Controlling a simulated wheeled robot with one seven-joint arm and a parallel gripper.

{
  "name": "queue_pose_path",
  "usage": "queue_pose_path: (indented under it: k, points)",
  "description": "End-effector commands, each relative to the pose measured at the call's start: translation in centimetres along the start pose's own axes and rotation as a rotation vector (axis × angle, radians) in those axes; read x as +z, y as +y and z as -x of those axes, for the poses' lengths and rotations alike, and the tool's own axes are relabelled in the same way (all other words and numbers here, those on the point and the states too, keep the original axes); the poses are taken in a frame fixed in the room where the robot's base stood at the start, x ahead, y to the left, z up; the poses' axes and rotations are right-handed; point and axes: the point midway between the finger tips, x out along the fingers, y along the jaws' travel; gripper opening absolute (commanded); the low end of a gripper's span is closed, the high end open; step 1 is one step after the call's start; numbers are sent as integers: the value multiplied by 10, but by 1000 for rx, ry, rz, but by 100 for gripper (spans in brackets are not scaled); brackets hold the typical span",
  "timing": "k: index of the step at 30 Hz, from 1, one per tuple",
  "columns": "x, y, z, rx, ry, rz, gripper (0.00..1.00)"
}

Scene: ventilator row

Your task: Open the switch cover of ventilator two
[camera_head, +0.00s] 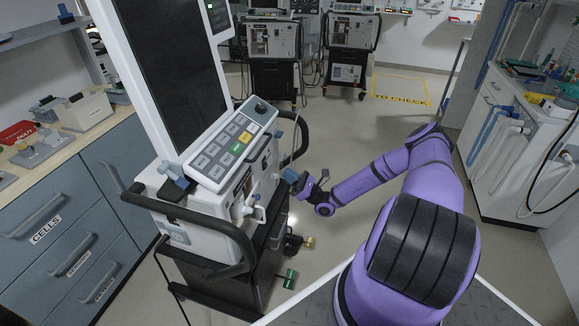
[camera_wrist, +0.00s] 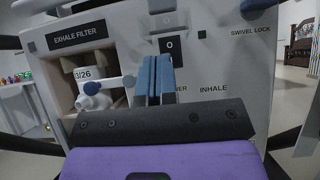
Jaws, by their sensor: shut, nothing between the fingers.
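The nearest ventilator (camera_head: 205,215) stands at the left centre of the head view, with a large dark screen and a keypad. Its number cannot be read. In the wrist view its front panel (camera_wrist: 225,75) fills the picture. A dark switch face marked O (camera_wrist: 171,45) shows near the top centre. A pale grey flap-like piece (camera_wrist: 168,19) sits just above it; I cannot tell how far it is swung. My gripper (camera_wrist: 154,60) has its blue fingers together, empty, just below and left of the switch. They partly hide a label. The gripper also shows beside the ventilator in the head view (camera_head: 291,175).
An exhale filter (camera_wrist: 95,90) with a blue knob sits in a recess left of my fingers. Black handle bars (camera_head: 240,240) surround the ventilator. Drawers (camera_head: 60,235) stand at the left, a workbench (camera_head: 510,150) at the right. Other ventilators (camera_head: 350,40) stand behind.

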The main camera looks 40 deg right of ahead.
Motion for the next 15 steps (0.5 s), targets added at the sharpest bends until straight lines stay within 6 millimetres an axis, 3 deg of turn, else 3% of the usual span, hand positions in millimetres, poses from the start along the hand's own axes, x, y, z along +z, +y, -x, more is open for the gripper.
queue_pose_path:
  k: [6,15]
  points:
    - [-3,-1,47,-1,2,1,0]
    - [-5,0,91,-1,0,1,0]
